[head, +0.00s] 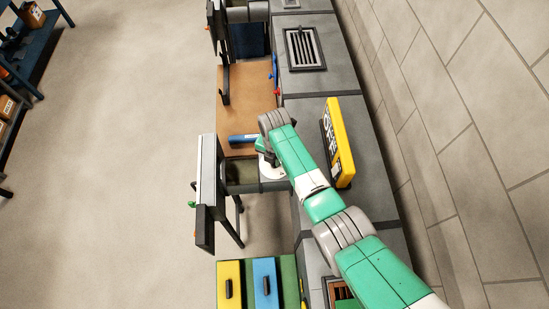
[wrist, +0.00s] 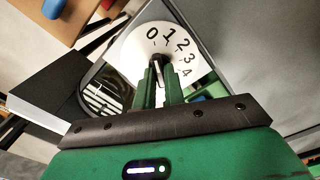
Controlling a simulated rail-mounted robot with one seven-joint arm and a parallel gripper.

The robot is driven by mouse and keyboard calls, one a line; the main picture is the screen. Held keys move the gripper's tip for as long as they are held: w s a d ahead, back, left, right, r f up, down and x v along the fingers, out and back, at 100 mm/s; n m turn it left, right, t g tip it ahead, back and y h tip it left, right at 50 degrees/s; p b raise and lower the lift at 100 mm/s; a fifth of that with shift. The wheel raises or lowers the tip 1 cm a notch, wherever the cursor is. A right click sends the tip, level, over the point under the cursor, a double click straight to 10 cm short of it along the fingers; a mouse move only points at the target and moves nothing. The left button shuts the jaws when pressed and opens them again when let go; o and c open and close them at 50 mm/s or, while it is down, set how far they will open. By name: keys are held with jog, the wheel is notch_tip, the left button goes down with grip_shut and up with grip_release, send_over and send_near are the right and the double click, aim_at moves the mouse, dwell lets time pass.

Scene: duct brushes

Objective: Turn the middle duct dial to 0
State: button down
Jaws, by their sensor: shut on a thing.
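The duct dial (wrist: 137,46) is a white disc with the black numbers 0 to 4 along its upper and right edge in the wrist view. My gripper (wrist: 158,80) is shut on the dial's small knob (wrist: 157,61) at the disc's middle. The knob is largely hidden between the green fingers, so I cannot tell exactly which number it points to.
A yellow panel (head: 341,140) stands upright on the grey counter right of my arm. A blue cylinder (head: 243,139) lies on the brown board (head: 248,95). Yellow and blue boxes (head: 264,284) are in front.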

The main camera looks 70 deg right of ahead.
jog(key=c, duration=1.5)
grip_release()
notch_tip(320, 180, up, 8)
jog(key=shift+f+p, duration=0.1)
jog(key=shift+p, duration=0.45)
